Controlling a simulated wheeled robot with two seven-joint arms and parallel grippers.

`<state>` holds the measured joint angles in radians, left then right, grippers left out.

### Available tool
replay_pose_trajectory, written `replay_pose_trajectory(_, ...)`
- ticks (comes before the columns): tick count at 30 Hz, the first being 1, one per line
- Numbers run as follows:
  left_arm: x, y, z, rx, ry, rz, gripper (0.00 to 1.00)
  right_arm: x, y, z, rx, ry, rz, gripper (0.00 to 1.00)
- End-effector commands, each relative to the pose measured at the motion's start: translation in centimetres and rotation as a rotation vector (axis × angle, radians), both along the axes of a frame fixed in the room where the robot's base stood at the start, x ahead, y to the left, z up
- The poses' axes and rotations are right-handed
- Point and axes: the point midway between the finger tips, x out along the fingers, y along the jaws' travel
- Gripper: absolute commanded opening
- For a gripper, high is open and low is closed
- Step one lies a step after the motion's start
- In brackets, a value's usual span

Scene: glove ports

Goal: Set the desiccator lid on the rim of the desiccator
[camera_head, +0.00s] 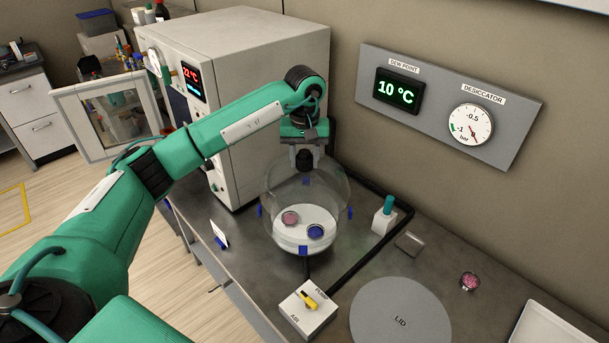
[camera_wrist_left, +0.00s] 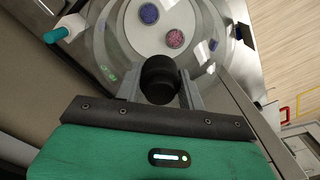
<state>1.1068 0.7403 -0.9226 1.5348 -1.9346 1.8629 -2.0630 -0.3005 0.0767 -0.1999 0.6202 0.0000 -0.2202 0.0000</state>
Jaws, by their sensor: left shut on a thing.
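The clear glass desiccator (camera_head: 272,222) stands on the bench with blue clips around its edge and a white plate inside. The clear domed desiccator lid (camera_head: 330,178) is over it, its black knob (camera_head: 304,160) on top. My left gripper (camera_head: 304,150) comes from above and is shut on this knob, which also shows between the fingers in the left wrist view (camera_wrist_left: 159,80). Glass overlaps glass, so I cannot tell whether the lid touches the rim or hangs just above it. My right gripper is not in view.
A pink dish (camera_head: 290,218) and a blue dish (camera_head: 315,231) lie on the plate. A valve box (camera_head: 308,308) stands in front, a teal-topped bottle (camera_head: 384,215) at right. A grey round marked LID (camera_head: 400,316) is bare. A white oven (camera_head: 255,70) stands behind left.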

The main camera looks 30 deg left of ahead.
Motion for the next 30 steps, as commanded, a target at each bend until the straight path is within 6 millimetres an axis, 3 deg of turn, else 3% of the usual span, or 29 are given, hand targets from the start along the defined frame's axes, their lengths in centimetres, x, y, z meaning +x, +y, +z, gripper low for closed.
replay_pose_trajectory(4, 0.0, 0.0, -2.2, -0.001, 0.000, 0.000, 0.00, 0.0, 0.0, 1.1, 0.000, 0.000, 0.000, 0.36)
replay_pose_trajectory(13, 0.0, 0.0, -4.4, 0.000, -0.001, 0.001, 0.00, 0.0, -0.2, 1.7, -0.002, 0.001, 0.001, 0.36)
replay_pose_trajectory(19, 0.0, 0.0, -7.0, -0.002, -0.001, 0.000, 0.00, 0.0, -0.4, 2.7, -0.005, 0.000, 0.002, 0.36)
replay_pose_trajectory(30, 0.1, 0.0, -7.7, 0.000, -0.004, 0.000, 0.00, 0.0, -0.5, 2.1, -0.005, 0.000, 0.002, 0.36)
